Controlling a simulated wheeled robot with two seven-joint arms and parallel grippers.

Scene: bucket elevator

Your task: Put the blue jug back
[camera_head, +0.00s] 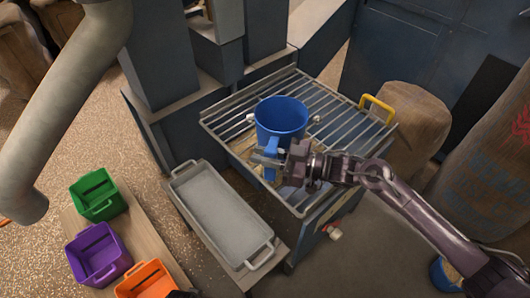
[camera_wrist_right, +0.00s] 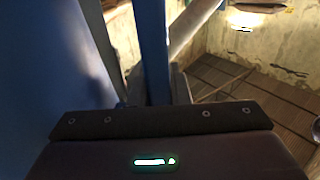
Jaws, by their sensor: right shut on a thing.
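The blue jug (camera_head: 281,118) is upright over the metal grate (camera_head: 345,112), with its open top facing up. I cannot tell whether its base touches the bars. My right gripper (camera_head: 270,157) is at the jug's near side, shut on its handle. In the right wrist view, the jug's blue wall (camera_wrist_right: 60,60) fills the left side, and the upright blue handle (camera_wrist_right: 154,50) stands just beyond the dark gripper body. The jug's inside bottom is hidden. My left gripper is not clearly visible.
A grey tray (camera_head: 185,176) with end handles lies left of the grate. Green (camera_head: 96,193), purple (camera_head: 96,252) and orange (camera_head: 147,281) bins stand at lower left. A yellow handle (camera_head: 377,108) rises at the grate's right edge. Sacks (camera_head: 411,115) stand at right; dark columns stand behind.

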